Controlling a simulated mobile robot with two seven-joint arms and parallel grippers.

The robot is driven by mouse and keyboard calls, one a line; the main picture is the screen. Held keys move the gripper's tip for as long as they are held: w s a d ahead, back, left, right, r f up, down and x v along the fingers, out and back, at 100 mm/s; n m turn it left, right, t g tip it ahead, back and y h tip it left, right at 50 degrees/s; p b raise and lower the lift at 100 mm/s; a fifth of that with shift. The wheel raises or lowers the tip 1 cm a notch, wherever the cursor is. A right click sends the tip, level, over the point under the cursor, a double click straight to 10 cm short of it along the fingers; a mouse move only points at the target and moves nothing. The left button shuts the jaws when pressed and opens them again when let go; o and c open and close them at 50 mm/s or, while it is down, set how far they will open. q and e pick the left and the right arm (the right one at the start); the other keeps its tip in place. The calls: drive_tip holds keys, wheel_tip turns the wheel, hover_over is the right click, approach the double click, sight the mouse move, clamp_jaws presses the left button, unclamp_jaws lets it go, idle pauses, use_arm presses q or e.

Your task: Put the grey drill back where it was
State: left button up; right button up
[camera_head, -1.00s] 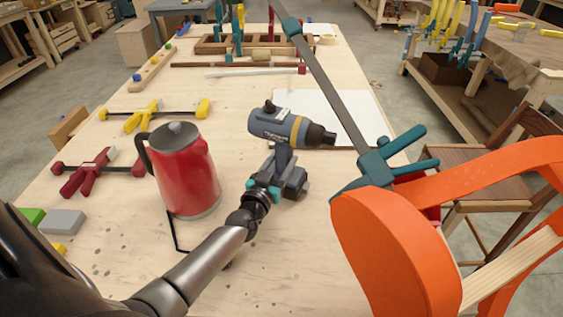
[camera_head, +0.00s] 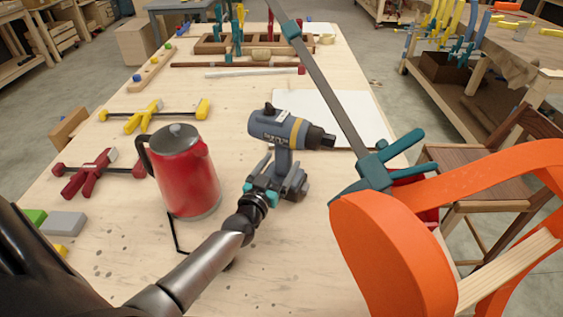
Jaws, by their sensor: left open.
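The grey drill (camera_head: 281,128), with a yellow band and a dark nose pointing right, stands upright on its base on the wooden workbench. My left gripper (camera_head: 266,184) is open at the drill's lower handle, on the near left side, with its teal and grey parts overlapping the handle and base. Whether a finger touches the drill cannot be told. My right gripper does not show.
A red pot (camera_head: 185,175) stands close left of the drill. A white sheet (camera_head: 350,112) lies behind it. A long teal clamp (camera_head: 345,105) and an orange chair form (camera_head: 385,250) block the right. Other clamps lie at left.

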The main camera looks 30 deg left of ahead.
use_arm(q)
drive_tip(key=s+d, duration=0.1)
drive_tip(key=s, duration=0.5)
drive_tip(key=shift+s+p, duration=0.15)
drive_tip(key=shift+p, duration=0.15)
